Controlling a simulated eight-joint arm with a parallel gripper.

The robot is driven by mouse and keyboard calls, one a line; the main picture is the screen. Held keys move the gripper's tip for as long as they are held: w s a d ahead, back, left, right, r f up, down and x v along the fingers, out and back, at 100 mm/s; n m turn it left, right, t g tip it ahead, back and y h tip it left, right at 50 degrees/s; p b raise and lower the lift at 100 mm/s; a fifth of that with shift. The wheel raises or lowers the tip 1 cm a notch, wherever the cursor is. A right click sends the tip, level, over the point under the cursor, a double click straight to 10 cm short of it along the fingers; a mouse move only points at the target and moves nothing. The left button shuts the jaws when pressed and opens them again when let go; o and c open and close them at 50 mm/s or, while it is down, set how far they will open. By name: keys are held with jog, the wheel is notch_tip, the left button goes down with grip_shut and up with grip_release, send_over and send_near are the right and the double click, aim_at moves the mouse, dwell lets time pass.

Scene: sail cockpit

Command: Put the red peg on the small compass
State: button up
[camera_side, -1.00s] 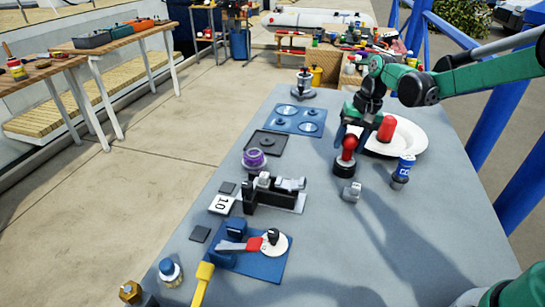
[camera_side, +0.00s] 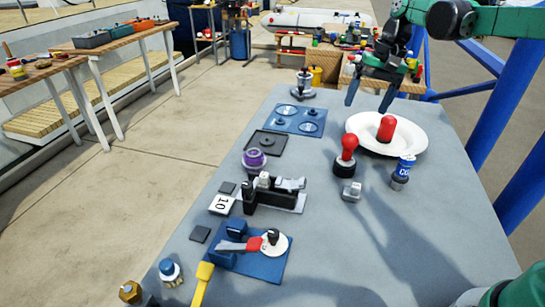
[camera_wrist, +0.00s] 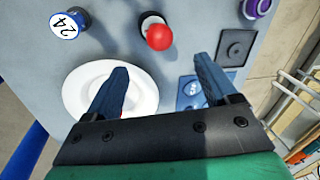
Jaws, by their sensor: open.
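A red peg (camera_side: 386,128), a short plain cylinder, stands upright on a white round dish (camera_side: 357,139) at the table's far right. My gripper (camera_side: 368,103) is open and empty, raised above the table's far side, behind and left of the peg. Its spread fingers (camera_wrist: 162,68) also show in the wrist view. I cannot tell which thing is the small compass; a small white dial with a black knob (camera_side: 274,239) sits on a blue plate at the near left.
A red ball-topped knob (camera_side: 347,146) on a black base stands beside the dish and shows in the wrist view (camera_wrist: 159,36). A blue-and-white cylinder (camera_side: 403,169) and a small metal block (camera_side: 351,190) are near it. A purple-ringed part (camera_side: 254,159) stands left.

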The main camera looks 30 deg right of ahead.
jog(key=s+a+f+n+t+h, duration=0.1)
jog(key=s+a+n+t, duration=0.5)
jog(key=s, duration=0.6)
jog(key=shift+s+a+f+n+h, duration=0.35)
jog(key=shift+a+f, duration=0.3)
jog(key=shift+a, duration=0.55)
